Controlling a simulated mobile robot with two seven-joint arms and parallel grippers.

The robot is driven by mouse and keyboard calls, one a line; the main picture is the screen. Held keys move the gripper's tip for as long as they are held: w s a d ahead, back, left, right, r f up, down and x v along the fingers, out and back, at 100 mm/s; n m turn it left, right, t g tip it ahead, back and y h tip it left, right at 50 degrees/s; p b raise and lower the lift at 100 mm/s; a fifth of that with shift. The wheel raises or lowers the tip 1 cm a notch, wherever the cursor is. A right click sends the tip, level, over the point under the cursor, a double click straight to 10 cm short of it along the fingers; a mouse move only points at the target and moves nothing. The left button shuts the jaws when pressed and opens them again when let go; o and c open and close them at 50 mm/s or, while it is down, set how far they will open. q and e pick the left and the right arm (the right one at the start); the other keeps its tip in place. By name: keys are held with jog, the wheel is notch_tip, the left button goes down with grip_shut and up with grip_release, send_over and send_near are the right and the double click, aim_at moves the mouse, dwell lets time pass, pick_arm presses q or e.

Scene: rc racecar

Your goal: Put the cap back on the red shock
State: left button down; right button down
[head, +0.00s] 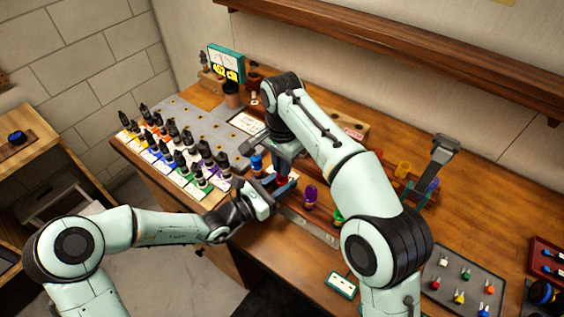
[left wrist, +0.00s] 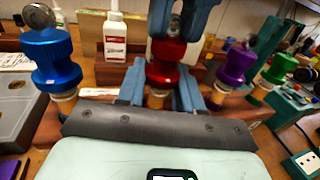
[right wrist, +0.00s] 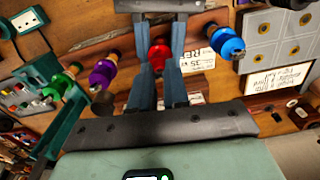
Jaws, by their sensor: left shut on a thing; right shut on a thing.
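The red cap (left wrist: 163,72), spool-shaped with a wide top, sits directly above the brass-coloured body (left wrist: 156,98) of the red shock. In the left wrist view I cannot tell whether they are fully joined. My left gripper (head: 272,191) is shut on the shock's body from the near side. My right gripper (left wrist: 178,25) comes down from above, shut on the top of the red cap, and hides part of it. In the right wrist view the red cap (right wrist: 159,54) shows between my right fingertips. In the head view my right arm and both grippers hide most of the shock.
A blue-capped shock (left wrist: 51,60) stands on one side, purple-capped (left wrist: 236,66) and green-capped (left wrist: 279,66) ones on the other. A white bottle (left wrist: 115,38) stands behind.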

jog(key=m, duration=0.6)
jog(key=shift+m, duration=0.3)
jog(key=m, duration=1.5)
jog(key=c, duration=1.1)
grip_release()
jog(key=shift+r, duration=2.2)
